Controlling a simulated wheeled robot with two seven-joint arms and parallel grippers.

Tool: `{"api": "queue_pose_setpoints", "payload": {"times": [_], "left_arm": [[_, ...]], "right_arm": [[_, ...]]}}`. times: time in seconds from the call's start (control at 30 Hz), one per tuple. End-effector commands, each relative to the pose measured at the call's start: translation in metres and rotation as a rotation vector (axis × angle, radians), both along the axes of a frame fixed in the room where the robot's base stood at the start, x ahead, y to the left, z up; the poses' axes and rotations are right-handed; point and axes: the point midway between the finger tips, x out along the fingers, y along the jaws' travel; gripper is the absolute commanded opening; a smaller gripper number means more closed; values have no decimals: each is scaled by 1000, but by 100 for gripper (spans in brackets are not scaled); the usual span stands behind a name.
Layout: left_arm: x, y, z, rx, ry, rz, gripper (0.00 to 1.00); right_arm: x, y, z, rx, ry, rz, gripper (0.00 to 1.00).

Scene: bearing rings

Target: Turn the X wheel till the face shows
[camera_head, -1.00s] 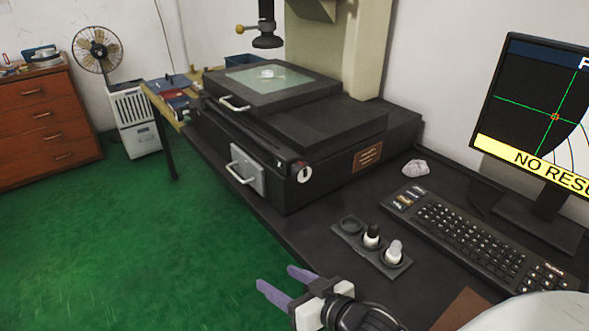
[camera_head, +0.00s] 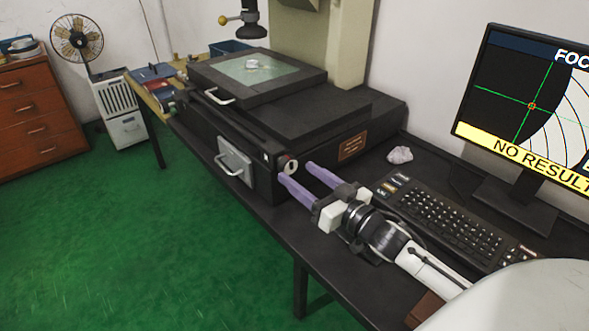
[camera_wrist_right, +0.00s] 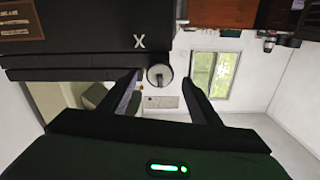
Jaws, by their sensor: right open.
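The X wheel (camera_head: 290,166) is a small round pale knob at the near end of the black measuring machine (camera_head: 325,132). In the right wrist view the wheel (camera_wrist_right: 160,76) sits beside a white letter X, between the fingers of my right gripper (camera_wrist_right: 160,84). My right gripper (camera_head: 297,171) is open with its purple fingers at the wheel; I cannot tell whether they touch it. The monitor (camera_head: 530,110) shows a green crosshair, a dark area, a pale area with arcs at right and a yellow NO RESULT band. A small part (camera_head: 252,64) lies on the glass stage (camera_head: 272,72). My left gripper is out of view.
A grey panel with a handle (camera_head: 233,163) is left of the wheel. The keyboard (camera_head: 450,215) and a crumpled pale lump (camera_head: 400,155) lie on the black table, right of my right gripper. The green floor (camera_head: 150,240) is clear at left.

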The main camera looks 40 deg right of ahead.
Motion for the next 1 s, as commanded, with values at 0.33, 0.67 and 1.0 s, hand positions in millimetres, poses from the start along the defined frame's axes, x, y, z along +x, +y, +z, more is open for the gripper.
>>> {"api": "queue_pose_setpoints", "payload": {"times": [0.33,0.67,1.0], "left_arm": [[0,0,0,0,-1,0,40],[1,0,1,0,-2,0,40],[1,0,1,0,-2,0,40]], "right_arm": [[32,2,0,-1,0,0,57],[32,3,0,-1,1,0,47],[32,3,0,-5,1,0,16]]}}
